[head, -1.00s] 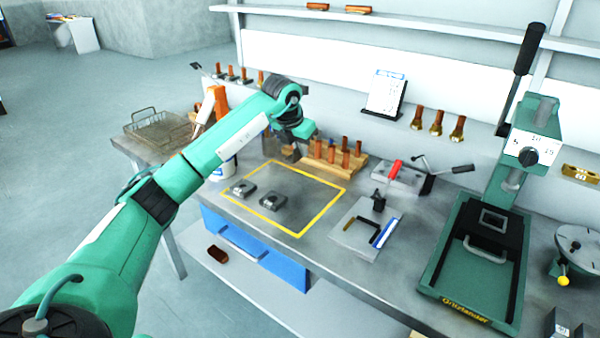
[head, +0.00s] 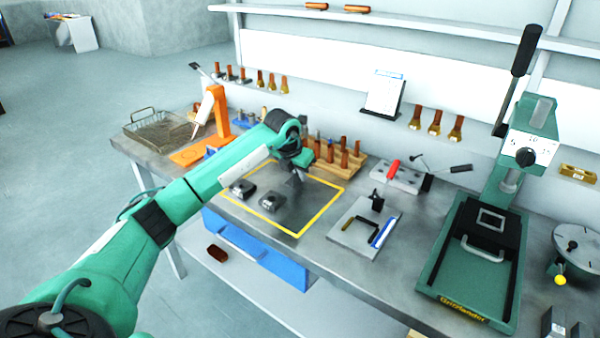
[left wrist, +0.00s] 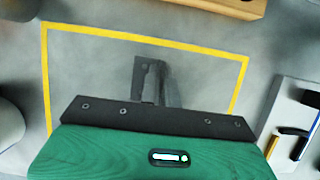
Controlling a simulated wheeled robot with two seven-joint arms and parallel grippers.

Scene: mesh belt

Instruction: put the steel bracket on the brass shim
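My left gripper (head: 298,178) hangs over the back part of the yellow-outlined area (head: 318,216) on the bench. In the left wrist view its dark and grey finger parts (left wrist: 156,82) point into the outlined area, close together; I cannot tell whether a thin part is between them. Two small dark and silvery metal pieces (head: 242,188) (head: 271,201) sit inside the outline, left of and nearer than the gripper. I cannot tell which piece is the steel bracket, and no brass shim can be made out for certain. My right gripper is not in view.
A wooden rack (head: 340,160) with brown pegs stands just behind the outline. A pale fixture plate (head: 345,238) with a dark angled piece lies to the right, and a green press (head: 480,260) beyond it. The outline's front right part is clear.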

